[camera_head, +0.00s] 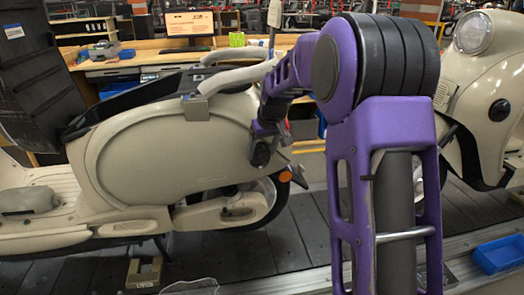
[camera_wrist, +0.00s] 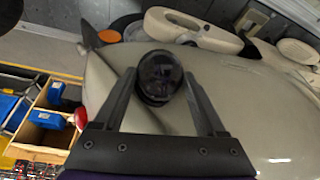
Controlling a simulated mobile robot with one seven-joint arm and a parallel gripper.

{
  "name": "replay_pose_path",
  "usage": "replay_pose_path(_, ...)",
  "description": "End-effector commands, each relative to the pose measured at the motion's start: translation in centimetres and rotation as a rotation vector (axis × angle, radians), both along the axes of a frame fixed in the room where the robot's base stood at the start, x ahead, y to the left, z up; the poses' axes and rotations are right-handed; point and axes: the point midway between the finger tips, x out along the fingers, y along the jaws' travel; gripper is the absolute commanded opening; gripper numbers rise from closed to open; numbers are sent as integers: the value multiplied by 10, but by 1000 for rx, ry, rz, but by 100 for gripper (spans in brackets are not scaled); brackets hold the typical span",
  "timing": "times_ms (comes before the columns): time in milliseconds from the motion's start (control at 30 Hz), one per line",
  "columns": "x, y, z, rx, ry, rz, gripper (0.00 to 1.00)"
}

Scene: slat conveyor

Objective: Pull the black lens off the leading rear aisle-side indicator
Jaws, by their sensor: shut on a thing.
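The black lens (camera_wrist: 160,77) is a glossy dark round piece between the two fingertips of my gripper (camera_wrist: 159,84) in the wrist view. My gripper is shut on it, one finger on each side. Behind it is the cream rear bodywork of the leading scooter (camera_wrist: 240,95). I cannot tell whether the lens still touches its seat. In the head view my gripper (camera_head: 262,148) is at the rear end of that scooter (camera_head: 170,150), and my arm hides part of the area. An orange indicator (camera_head: 285,176) shows just below and right; an orange lens (camera_wrist: 110,36) also shows in the wrist view.
A red lamp (camera_wrist: 81,117) sits left of my gripper in the wrist view. A second cream scooter (camera_head: 485,90) stands behind at right. The dark slat conveyor (camera_head: 240,255) lies below, with a blue bin (camera_head: 498,254) at its edge. A workbench (camera_head: 150,60) stands beyond.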

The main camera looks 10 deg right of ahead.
Motion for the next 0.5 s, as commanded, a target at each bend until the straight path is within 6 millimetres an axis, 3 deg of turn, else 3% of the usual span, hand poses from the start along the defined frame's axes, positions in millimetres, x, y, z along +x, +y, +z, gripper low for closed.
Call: replay_pose_path(500,-5,-2,1,0,0,-1,24)
